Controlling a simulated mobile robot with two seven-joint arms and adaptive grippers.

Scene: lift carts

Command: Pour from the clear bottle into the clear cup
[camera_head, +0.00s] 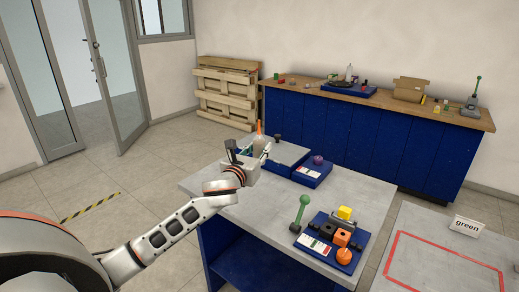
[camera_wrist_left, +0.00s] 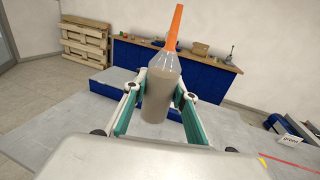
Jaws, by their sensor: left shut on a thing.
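A clear bottle (camera_wrist_left: 159,88) with a tall orange nozzle and a grey-brown look stands nearly upright between the teal-padded fingers of my left gripper (camera_wrist_left: 158,90). In the head view my left gripper (camera_head: 260,157) is at the far left part of the grey table, shut on the bottle (camera_head: 259,145), with the orange tip showing above it. I cannot tell whether the bottle's base touches a surface. I cannot make out a clear cup in either view. My right gripper is in neither view.
The grey table (camera_head: 262,205) holds blue trays behind the gripper, one with a purple item (camera_head: 318,160). Nearer are a green-knobbed lever (camera_head: 300,212) and a blue tray (camera_head: 318,245) with yellow, black and orange pieces. The table's middle is clear. A blue workbench (camera_head: 360,135) stands behind.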

